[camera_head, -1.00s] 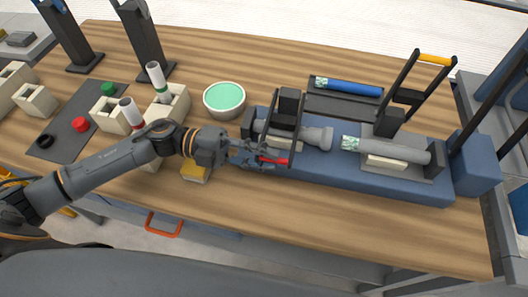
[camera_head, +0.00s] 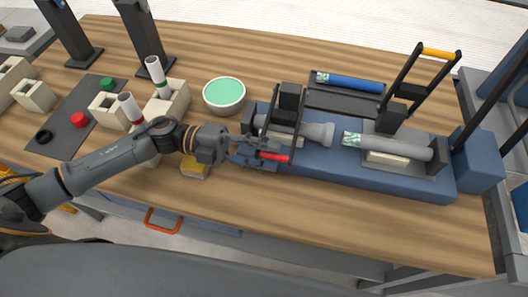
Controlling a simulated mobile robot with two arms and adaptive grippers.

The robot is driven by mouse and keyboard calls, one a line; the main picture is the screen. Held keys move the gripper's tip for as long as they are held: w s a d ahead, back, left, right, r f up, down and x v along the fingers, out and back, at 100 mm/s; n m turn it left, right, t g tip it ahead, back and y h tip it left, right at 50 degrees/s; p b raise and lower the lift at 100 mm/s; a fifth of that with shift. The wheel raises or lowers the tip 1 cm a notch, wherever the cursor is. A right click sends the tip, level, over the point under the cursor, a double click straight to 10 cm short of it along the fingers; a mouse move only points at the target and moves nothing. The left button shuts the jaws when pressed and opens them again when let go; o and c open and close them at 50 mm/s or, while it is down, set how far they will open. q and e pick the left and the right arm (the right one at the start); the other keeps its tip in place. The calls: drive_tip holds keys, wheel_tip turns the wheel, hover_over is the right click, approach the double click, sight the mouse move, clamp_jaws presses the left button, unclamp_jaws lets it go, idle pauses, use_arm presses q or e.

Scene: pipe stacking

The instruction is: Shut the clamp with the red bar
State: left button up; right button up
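The clamp's red bar (camera_head: 274,156) is low at the front of the left half of the blue fixture (camera_head: 340,176). Its two dark side arms slope down across a grey pipe (camera_head: 317,131), under a black block (camera_head: 290,99). My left gripper (camera_head: 256,154) is at the left end of the red bar, apparently touching it or very close. Its fingers are small and overlap the bar, so I cannot tell whether they are open or shut. The clamp with the orange bar (camera_head: 438,53) stands raised on the right half, behind another grey pipe (camera_head: 398,145). My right gripper is not in view.
A blue pipe (camera_head: 350,82) lies in a dark tray behind the fixture. A green-topped bowl (camera_head: 224,95) stands left of it. Cream blocks with white tubes (camera_head: 152,66) and a yellow block (camera_head: 196,167) are near my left arm. The front wood strip is mostly clear.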

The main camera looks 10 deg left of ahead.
use_arm(q)
wheel_tip(320, 180, up, 10)
drive_tip(key=shift+f, duration=0.1)
idle(0.4)
drive_tip(key=shift+a+b, duration=0.35)
drive_tip(key=shift+a, duration=0.35)
drive_tip(key=a+b, duration=0.3)
drive_tip(key=a, duration=1.1)
drive_tip(key=shift+a+b, duration=0.3)
drive_tip(key=shift+b, duration=0.05)
idle(0.4)
